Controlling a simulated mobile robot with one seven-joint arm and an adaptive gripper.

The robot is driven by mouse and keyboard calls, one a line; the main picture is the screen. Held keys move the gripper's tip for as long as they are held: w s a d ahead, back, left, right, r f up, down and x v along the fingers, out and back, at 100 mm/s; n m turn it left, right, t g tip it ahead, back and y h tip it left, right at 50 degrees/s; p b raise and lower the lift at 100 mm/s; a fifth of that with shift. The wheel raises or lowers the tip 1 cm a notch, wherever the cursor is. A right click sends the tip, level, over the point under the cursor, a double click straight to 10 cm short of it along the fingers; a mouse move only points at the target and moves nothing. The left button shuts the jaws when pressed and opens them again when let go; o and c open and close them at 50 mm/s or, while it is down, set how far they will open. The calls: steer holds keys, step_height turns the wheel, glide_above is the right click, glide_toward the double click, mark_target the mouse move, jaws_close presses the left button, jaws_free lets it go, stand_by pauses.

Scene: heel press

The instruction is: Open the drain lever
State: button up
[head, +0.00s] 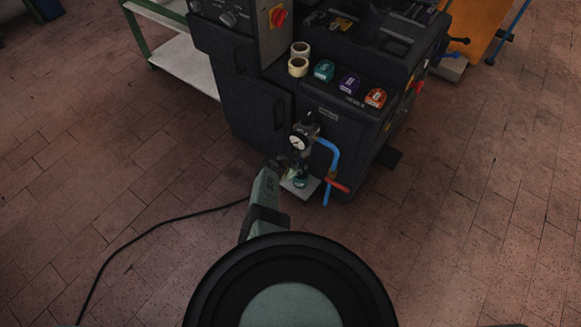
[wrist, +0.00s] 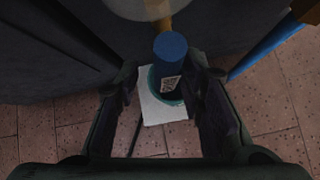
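My gripper (wrist: 164,76) is open, with one finger on each side of the blue handle. A gap shows on the left; the right finger is very close, and I cannot tell whether it touches. In the head view my gripper (head: 284,168) is at the machine's front, below the round gauge (head: 297,142). The lever is hidden there by my gripper. A green-rimmed cup (wrist: 154,78) stands below the handle.
The cup stands on a white plate (wrist: 152,113) near the floor. A blue pipe (head: 334,152) with a red handle (head: 337,185) is right of the gauge. The dark machine (head: 250,105) blocks the far side. A black cable (head: 150,233) crosses the open brick floor at left.

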steer(key=shift+s+a+r, duration=0.25)
steer(key=shift+s+r, duration=0.6)
steer(key=shift+r, duration=0.15)
steer(key=v, duration=0.8)
steer(key=shift+r, duration=0.25)
steer(key=shift+s+a, duration=0.25)
